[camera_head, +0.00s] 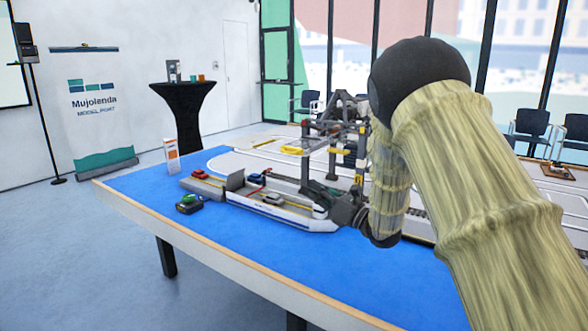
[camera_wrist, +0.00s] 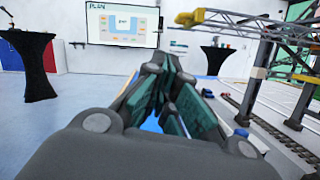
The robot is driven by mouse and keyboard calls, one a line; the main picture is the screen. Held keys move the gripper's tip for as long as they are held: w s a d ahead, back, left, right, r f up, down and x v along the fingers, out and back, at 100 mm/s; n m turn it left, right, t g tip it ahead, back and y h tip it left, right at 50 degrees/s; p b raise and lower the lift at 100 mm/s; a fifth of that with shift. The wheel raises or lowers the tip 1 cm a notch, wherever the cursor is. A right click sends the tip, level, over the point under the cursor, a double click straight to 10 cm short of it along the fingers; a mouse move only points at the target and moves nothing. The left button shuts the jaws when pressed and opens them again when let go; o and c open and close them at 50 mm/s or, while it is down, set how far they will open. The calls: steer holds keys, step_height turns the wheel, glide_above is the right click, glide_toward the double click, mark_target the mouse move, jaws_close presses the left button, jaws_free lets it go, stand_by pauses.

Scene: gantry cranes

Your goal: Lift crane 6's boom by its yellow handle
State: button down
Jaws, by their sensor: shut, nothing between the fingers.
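A grey gantry crane (camera_head: 335,135) stands on the blue table, partly hidden behind my arm. Its lattice boom (camera_wrist: 262,25) reaches in from the right at the top of the wrist view. A yellow piece, which looks like the handle (camera_wrist: 192,18), is at the boom's left end. A yellow part (camera_head: 292,150) also shows at the crane's left side in the head view. I cannot read a crane number. My gripper (camera_wrist: 167,76) is shut and empty, with the yellow piece above and slightly right of its fingertips, apart from them. In the head view my gripper (camera_head: 345,208) is low beside the crane.
A model ship (camera_head: 285,207) with small cars lies left of my gripper. A dark block with a green car (camera_head: 188,202) and a small white box (camera_head: 172,155) are farther left. Crane rails (camera_wrist: 285,140) run at the right. The blue tabletop's front (camera_head: 250,255) is clear.

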steer(key=w+d+r+p+x, duration=0.1)
steer(key=x, duration=1)
steer(key=shift+w+r+p, duration=0.3)
steer(key=shift+d+r, duration=0.1)
steer(key=shift+d, duration=0.05)
